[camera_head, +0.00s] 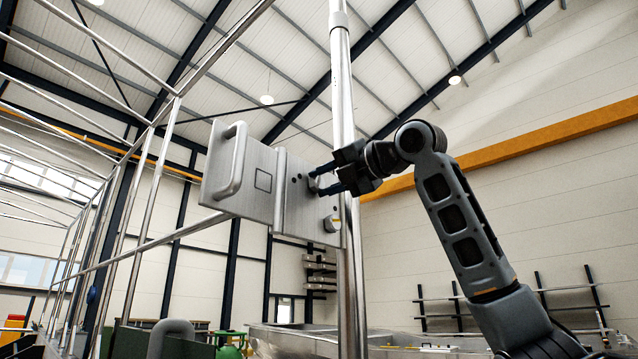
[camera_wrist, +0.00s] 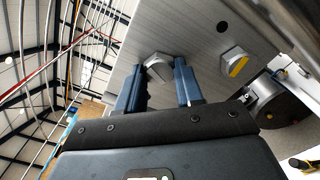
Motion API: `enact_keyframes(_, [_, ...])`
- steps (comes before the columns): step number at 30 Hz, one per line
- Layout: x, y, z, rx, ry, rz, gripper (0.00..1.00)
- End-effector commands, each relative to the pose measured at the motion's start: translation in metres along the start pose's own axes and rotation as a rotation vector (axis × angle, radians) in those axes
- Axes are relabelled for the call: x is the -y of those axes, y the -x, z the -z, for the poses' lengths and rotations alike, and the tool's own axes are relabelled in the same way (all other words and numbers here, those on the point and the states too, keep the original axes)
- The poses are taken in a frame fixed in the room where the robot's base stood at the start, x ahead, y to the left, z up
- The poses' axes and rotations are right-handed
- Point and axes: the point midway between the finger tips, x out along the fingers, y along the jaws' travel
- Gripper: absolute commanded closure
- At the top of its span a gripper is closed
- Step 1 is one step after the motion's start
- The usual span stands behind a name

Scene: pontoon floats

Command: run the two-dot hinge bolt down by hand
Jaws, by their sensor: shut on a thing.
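A grey hex-headed hinge bolt (camera_wrist: 159,67) sits against the brushed metal hinge plate (camera_wrist: 205,50) in the wrist view. My gripper (camera_wrist: 160,74) has its two blue fingers on either side of this head and is shut on it. In the head view my gripper (camera_head: 318,181) reaches the plate (camera_head: 290,200) from the right, and its fingers hide the bolt. Small dark spots (camera_head: 296,177) show on the plate just left of the fingertips; I cannot tell whether they are the two-dot mark.
A second hex bolt with a yellow mark (camera_wrist: 237,63) stands to the right in the wrist view. A panel with a large handle (camera_head: 234,160) joins the hinge plate on the left. A tall metal post (camera_head: 343,100) stands beside my gripper, and a rail frame (camera_head: 150,150) is at left.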

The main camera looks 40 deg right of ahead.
Motion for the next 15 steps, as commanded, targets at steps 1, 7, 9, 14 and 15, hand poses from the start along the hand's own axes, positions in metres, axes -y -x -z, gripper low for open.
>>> enact_keyframes(1, [-0.0003, -0.0006, 0.0004, -0.001, -0.069, -0.002, 0.91])
enact_keyframes(7, [0.0002, -0.0010, 0.0007, -0.002, -0.366, -0.001, 0.91])
enact_keyframes(9, [0.0000, -0.0011, 0.0005, -0.002, -0.470, -0.002, 0.91])
enact_keyframes(14, [0.0000, -0.0012, 0.0004, -0.001, -0.703, -0.001, 0.91])
enact_keyframes(15, [0.0001, -0.0012, 0.0004, -0.002, -0.752, 0.000, 0.91])
